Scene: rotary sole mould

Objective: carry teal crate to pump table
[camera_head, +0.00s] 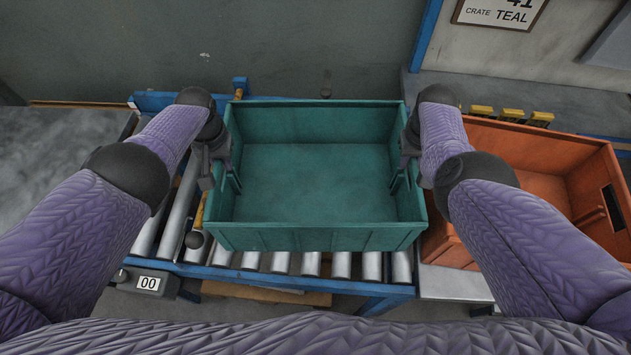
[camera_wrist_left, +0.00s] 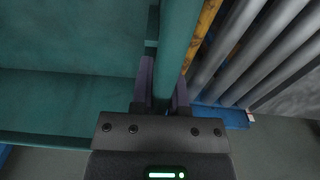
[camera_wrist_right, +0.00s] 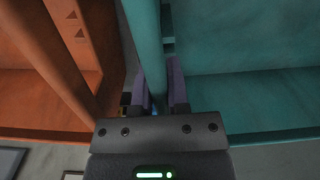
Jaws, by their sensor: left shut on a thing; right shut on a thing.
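The teal crate (camera_head: 318,236) is in the middle of the head view, upright and open at the top, and its visible inside is empty. It is at the roller conveyor (camera_head: 372,266); I cannot tell whether it rests on the rollers or hangs just above them. My left gripper (camera_head: 222,170) is shut on the crate's left wall, with one finger on each side of it in the left wrist view (camera_wrist_left: 163,95). My right gripper (camera_head: 410,160) is shut on the right wall, as the right wrist view (camera_wrist_right: 158,95) also shows. The pump table cannot be made out.
An orange crate (camera_head: 540,147) stands close to the right of the teal crate, on a grey surface (camera_head: 452,284). A box marked 00 (camera_head: 149,283) is at the conveyor's front left. A sign reading CRATE TEAL (camera_head: 500,12) hangs on the back wall. Bare rollers (camera_head: 180,215) show at left.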

